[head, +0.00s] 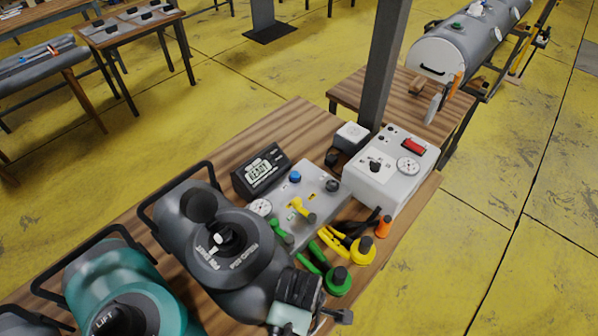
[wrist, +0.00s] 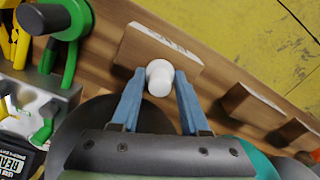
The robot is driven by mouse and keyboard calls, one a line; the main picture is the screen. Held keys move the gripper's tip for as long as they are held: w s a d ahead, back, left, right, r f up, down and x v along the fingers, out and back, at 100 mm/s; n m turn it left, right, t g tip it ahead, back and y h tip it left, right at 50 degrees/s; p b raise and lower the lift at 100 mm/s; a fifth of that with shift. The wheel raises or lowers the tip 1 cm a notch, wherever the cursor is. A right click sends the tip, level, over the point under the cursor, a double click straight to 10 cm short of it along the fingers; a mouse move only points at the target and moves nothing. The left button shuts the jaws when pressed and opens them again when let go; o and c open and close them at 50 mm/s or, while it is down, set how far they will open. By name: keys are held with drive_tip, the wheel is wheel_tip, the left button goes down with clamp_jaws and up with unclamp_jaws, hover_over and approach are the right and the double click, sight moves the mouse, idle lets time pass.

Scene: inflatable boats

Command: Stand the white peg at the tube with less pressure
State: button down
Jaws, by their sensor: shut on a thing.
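My gripper (wrist: 160,74) is shut on the white peg (wrist: 160,84), its two blue fingers on either side. The peg is over or at a wooden block (wrist: 133,48) with a pale label near the table's front edge; I cannot tell whether they touch. The dark grey tube (head: 178,207) and the teal tube (head: 85,268) lie side by side in the head view, each with a dark round fitting on top. In the head view the peg is hidden.
Two more wooden blocks (wrist: 248,103) stand right of the first in the wrist view. A grey panel (head: 318,188), a READY display (head: 261,171), a white control box (head: 390,172), and green (head: 337,280) and yellow-capped (head: 363,250) hoses crowd the table's right part. A post rises behind.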

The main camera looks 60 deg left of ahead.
drive_tip(key=shift+f, duration=1.1)
drive_tip(key=shift+f, duration=0.1)
drive_tip(key=shift+c, duration=2)
unclamp_jaws()
wheel_tip(320, 180, up, 12)
drive_tip(key=shift+r, duration=0.15)
